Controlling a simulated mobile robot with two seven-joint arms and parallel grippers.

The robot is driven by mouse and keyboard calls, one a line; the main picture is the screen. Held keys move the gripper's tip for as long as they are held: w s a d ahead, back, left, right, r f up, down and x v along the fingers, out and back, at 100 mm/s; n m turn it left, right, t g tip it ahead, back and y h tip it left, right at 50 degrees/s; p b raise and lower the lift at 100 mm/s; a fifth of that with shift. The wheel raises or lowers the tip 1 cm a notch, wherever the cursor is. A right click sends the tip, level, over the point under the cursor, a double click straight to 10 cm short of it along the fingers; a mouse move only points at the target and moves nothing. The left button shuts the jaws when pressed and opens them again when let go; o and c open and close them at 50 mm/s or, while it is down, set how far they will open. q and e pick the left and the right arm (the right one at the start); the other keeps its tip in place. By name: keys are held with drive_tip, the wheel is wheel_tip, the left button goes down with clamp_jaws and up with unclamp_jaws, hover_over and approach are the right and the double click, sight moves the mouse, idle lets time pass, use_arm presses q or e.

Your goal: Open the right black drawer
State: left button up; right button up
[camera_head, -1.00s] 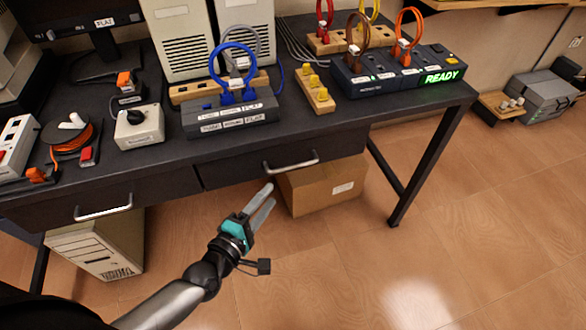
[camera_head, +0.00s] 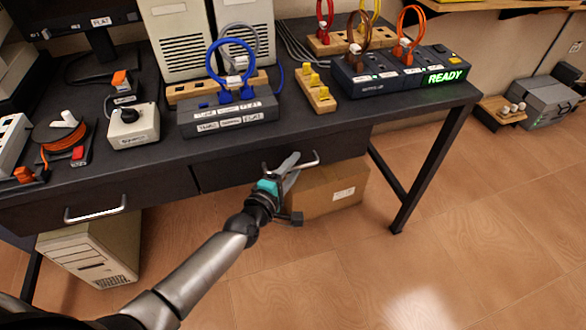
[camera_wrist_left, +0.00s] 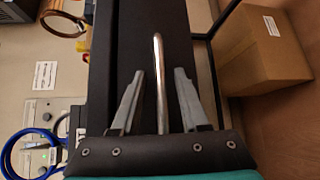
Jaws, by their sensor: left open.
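The right black drawer (camera_head: 225,172) is under the desk top and looks shut, flush with the desk front. Its silver bar handle (camera_head: 308,162) shows on its front. My left gripper (camera_head: 288,166) is in front of this drawer at the handle, its fingers covering part of the bar. In the left wrist view the handle (camera_wrist_left: 158,75) runs lengthwise between the two open fingers of the gripper (camera_wrist_left: 160,95), with a gap on either side. Whether a finger touches the bar cannot be told. My right gripper is not in view.
The left drawer has its own handle (camera_head: 95,209). A cardboard box (camera_head: 325,190) stands on the floor below the right drawer. A beige computer case (camera_head: 88,255) stands under the left drawer. A desk leg (camera_head: 430,170) stands at right. The floor in front is clear.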

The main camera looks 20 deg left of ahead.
use_arm(q)
drive_tip(key=shift+c, duration=0.3)
clamp_jaws()
idle(1.2)
